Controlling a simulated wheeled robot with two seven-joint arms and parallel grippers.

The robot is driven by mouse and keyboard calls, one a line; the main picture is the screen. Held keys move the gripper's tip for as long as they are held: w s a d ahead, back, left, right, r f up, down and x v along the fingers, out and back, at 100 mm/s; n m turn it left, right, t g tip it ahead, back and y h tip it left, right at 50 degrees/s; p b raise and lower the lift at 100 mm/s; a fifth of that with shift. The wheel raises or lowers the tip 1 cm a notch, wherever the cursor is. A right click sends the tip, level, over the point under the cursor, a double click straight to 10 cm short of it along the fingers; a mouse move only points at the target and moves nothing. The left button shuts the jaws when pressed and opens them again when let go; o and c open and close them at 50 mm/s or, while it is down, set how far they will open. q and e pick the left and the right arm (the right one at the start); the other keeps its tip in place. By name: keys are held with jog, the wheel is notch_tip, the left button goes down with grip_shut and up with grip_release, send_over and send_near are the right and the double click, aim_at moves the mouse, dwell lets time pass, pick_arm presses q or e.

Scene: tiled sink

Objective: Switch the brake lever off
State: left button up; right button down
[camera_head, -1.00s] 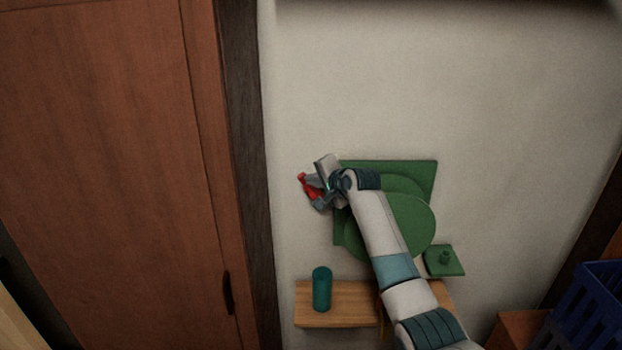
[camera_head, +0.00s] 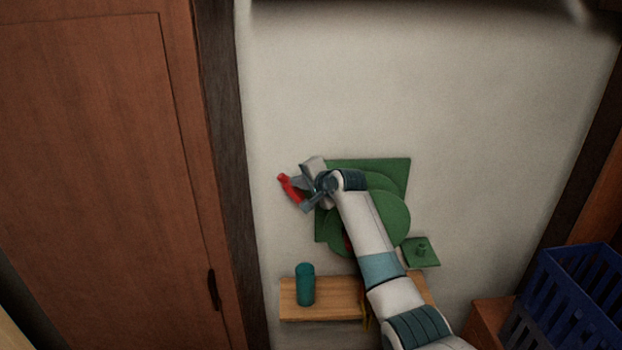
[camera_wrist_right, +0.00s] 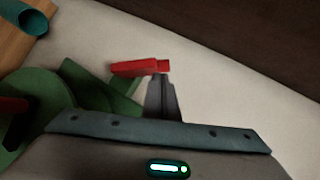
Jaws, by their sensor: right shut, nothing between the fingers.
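The brake lever is a green wall-mounted mechanism (camera_head: 393,212) with a square plate and round discs, and a red handle (camera_head: 289,188) that sticks out at its left. My right gripper (camera_head: 298,195) is shut at the red handle, with nothing between its fingers. In the right wrist view the red handle (camera_wrist_right: 140,67) lies across the tips of the shut fingers (camera_wrist_right: 161,85); it looks close to or touching them. My right forearm hides part of the green discs. My left gripper is not in view.
A wooden shelf (camera_head: 335,304) below holds a teal cylinder (camera_head: 305,285). A small green plate with a knob (camera_head: 421,252) is at the lower right of the mechanism. A brown door (camera_head: 100,180) stands left and a blue crate (camera_head: 570,305) right. The wall above is clear.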

jog(key=a+r+b+v, duration=0.1)
jog(key=b+v, duration=0.2)
jog(key=v, duration=0.6)
jog(key=shift+s+a+r+b, duration=0.25)
jog(key=shift+r+b, duration=0.05)
jog(key=shift+b, duration=0.05)
jog(key=shift+f, duration=0.1)
